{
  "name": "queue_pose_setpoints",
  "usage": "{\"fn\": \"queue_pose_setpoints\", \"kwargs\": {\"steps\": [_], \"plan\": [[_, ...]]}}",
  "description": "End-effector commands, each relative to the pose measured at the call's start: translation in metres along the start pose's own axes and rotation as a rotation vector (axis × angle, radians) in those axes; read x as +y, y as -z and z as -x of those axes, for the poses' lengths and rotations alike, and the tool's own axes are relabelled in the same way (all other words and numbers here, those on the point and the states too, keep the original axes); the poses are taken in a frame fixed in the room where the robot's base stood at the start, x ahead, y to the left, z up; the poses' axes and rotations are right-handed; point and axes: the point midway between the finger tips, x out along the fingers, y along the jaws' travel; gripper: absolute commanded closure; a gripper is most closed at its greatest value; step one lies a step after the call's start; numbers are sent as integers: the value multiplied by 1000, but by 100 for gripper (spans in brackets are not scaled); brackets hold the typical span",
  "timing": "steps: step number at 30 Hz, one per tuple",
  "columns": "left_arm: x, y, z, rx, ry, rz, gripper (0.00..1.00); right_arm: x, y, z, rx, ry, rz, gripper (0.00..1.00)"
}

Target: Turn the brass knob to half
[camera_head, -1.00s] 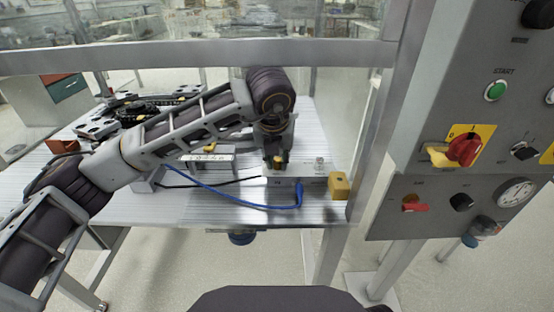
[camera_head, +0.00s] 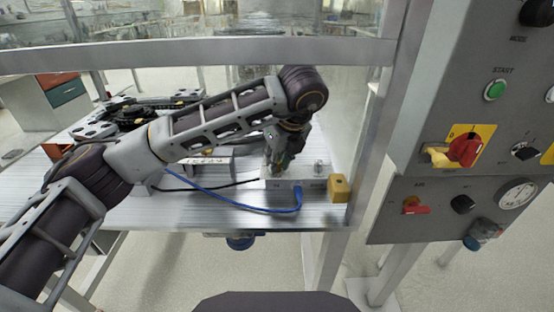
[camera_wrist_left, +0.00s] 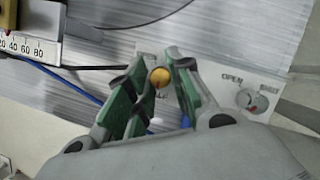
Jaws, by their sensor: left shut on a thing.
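The brass knob (camera_wrist_left: 160,77) shows in the left wrist view as a round yellow-gold cap between the green finger pads. My left gripper (camera_wrist_left: 161,70) is shut on it from both sides. In the head view my left gripper (camera_head: 285,160) reaches down onto the light box (camera_head: 268,184) on the bench, and it hides the knob there. The marking around the knob is mostly covered by the fingers. At the top left of the wrist view a scale (camera_wrist_left: 25,45) reads 20 to 80. My right gripper is not in view.
An OPEN/SHUT dial (camera_wrist_left: 251,97) sits right of the gripper in the wrist view. A blue cable (camera_head: 240,204) runs along the bench front. A yellow block (camera_head: 338,187) stands at the bench's right edge. A metal post and a grey control panel (camera_head: 455,120) stand at right.

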Motion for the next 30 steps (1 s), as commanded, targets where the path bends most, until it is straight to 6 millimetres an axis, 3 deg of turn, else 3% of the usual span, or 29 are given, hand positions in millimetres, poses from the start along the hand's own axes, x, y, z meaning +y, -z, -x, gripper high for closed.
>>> {"fn": "queue_pose_setpoints", "kwargs": {"steps": [17, 18, 22, 30], "plan": [[0, 0, 0, 0, -14, 36, 100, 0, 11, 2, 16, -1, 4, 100], [0, 0, 0, 0, -13, 36, 75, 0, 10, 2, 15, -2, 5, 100], [0, 0, 0, 0, -14, 36, 58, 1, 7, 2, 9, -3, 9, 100], [0, 0, 0, 0, -14, 35, 57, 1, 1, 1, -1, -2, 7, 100]]}}
